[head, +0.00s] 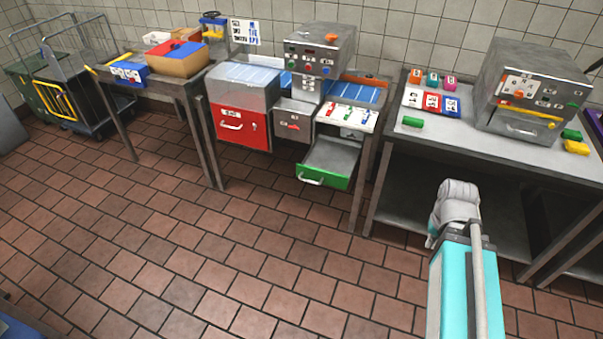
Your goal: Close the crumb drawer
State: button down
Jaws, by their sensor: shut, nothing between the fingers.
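A grey metal drawer with a green front (322,177) and a pale handle is pulled out below the machine at the centre; I take it for the crumb drawer, though no label naming it can be read. Its tray looks empty. A red-fronted drawer (242,128) with a white handle sits to its left and looks shut. A small grey drawer front with a red knob (293,126) is between them and looks shut. My arm rises at the lower right, apart from the drawer, and my gripper does not show.
A grey table (420,138) with a metal machine (535,88) and coloured blocks stands right of the drawer. A left table holds a tan box (178,60). A wheeled cart (75,75) stands far left. The tiled floor (200,240) in front is clear.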

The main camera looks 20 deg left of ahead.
aim_at(330, 161)
jog(key=i, duration=0.9)
jog(key=u, duration=0.05)
